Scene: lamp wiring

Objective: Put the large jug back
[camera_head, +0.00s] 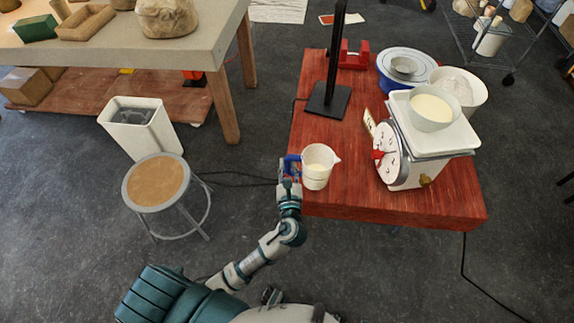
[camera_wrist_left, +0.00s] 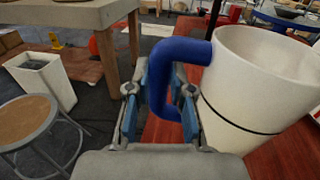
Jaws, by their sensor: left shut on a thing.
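The large jug (camera_head: 318,172) is white with a blue handle and a spout facing right, with pale contents inside. It is upright at the left edge of the red table (camera_head: 340,206); I cannot tell whether its base touches the top. My left gripper (camera_head: 291,172) is shut on the jug's blue handle, on the jug's left side. In the left wrist view the jug (camera_wrist_left: 262,85) fills the right side, and the handle (camera_wrist_left: 183,50) passes between the fingers (camera_wrist_left: 160,98). My right gripper is not in view.
A dial scale (camera_head: 391,155) with a bowl (camera_head: 431,109) on its tray stands right of the jug. A stool (camera_head: 155,184) and white bin (camera_head: 141,128) stand left. Bare tabletop lies between jug and scale.

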